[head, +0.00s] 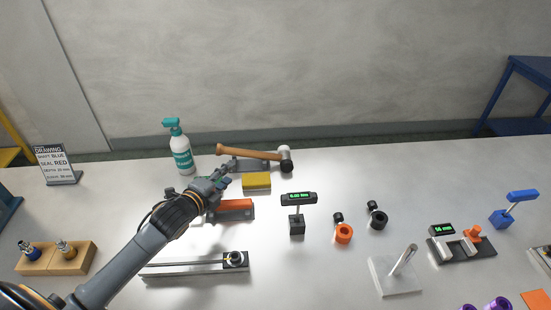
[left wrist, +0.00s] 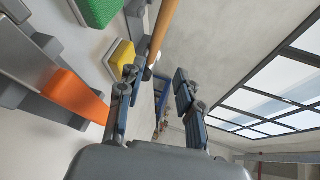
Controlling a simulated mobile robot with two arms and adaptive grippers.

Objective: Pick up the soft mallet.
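The soft mallet (head: 250,153) lies at the back of the table, its wooden handle pointing left and its black-and-white head at the right end. It rests across a low grey holder (head: 248,166). My left gripper (head: 226,172) is just in front of the handle, near its left part. In the left wrist view, my left gripper (left wrist: 158,76) has its fingers spread apart with nothing held. The mallet's handle (left wrist: 163,32) shows beyond the fingertips, nearer the left finger; whether they touch I cannot tell. My right gripper is not in view.
A yellow block (head: 257,181) and an orange block (head: 236,205) stand close to my left gripper. A spray bottle (head: 180,148) stands left of the mallet. A small display stand (head: 298,199) is to the right. The table right of the mallet's head is clear.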

